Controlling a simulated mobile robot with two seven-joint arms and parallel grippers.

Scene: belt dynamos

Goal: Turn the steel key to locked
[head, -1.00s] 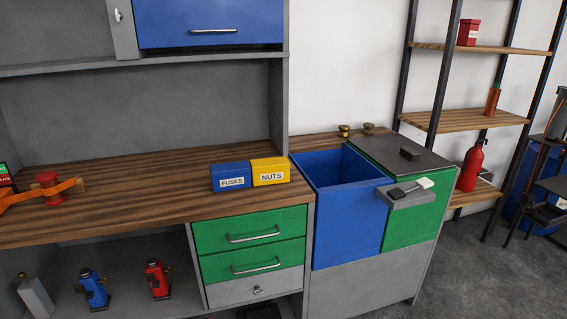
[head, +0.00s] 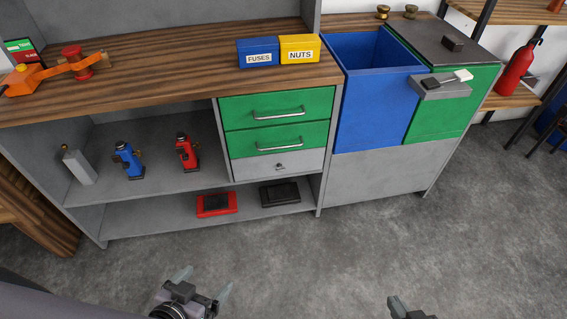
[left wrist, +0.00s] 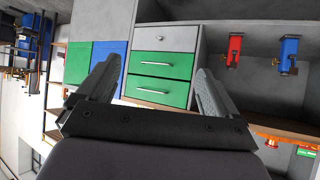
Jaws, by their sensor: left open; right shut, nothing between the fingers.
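A small steel lock fitting (head: 280,166), perhaps the key, sits on the front of the grey drawer (head: 250,168), below two green drawers. It is too small to tell which way it is turned. In the left wrist view the grey drawer (left wrist: 148,40) appears upside down, above the green ones. My left gripper (head: 203,283) is open and empty, low in front of the bench and apart from the drawers. Its spread fingers (left wrist: 158,72) frame the drawers in the left wrist view. My right gripper (head: 398,303) shows at the bottom edge, shut and empty.
Fuses (head: 258,52) and nuts (head: 300,49) boxes stand on the worktop. Blue (head: 128,160) and red (head: 187,152) devices stand on the shelf below. A blue bin (head: 375,95) and a green one (head: 440,115) are at the right. The floor (head: 300,250) before the bench is clear.

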